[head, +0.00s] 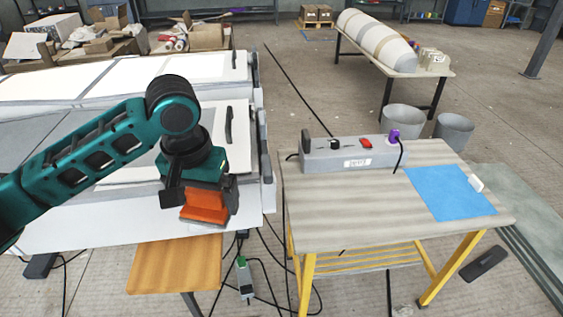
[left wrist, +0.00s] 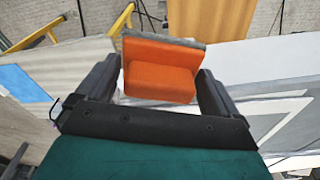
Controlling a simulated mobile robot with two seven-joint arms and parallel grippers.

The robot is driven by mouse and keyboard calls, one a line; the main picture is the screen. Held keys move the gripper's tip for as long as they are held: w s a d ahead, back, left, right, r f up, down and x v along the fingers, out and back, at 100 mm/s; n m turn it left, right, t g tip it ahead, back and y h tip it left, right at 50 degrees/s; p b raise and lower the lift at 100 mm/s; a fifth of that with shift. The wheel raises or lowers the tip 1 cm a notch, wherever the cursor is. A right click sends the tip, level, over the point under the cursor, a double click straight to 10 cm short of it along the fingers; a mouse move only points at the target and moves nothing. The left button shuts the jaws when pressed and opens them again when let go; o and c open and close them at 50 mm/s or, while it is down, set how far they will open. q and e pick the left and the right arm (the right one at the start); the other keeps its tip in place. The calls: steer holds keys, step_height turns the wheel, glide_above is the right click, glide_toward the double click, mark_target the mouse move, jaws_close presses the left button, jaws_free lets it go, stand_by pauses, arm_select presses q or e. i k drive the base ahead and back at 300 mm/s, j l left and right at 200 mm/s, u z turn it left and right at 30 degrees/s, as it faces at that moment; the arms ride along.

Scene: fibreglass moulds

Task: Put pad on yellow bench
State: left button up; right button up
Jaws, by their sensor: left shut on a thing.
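The orange pad (head: 204,206), a block with a grey layer along one side, is held between the fingers of my left gripper (head: 200,197). In the left wrist view the pad (left wrist: 160,75) sits between both dark fingers of the left gripper (left wrist: 158,92). The gripper is in front of the white mould, above and behind a small wooden table. The yellow bench (head: 350,207) has a striped greyish wood top and yellow legs and stands to the right, apart from the gripper. My right gripper is not in view.
The front left of the benchtop is bare. The white mould (head: 100,225) fills the left. A wooden table (head: 175,265) stands below.

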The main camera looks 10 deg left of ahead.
mark_target(311, 211)
steer(key=i+l+u, duration=0.1)
steer(key=l, duration=0.35)
steer(key=i+l+u, duration=0.1)
steer(key=l, duration=0.35)
steer(key=l+u, duration=0.1)
steer(key=l, duration=0.3)
steer(key=i+l+u, duration=0.1)
steer(key=i+l, duration=0.15)
steer(key=i+l+u, duration=0.15)
steer(key=l, duration=0.35)
steer(key=i+l+u, duration=0.15)
steer(key=i+l, duration=0.15)
steer(key=i, duration=0.15)
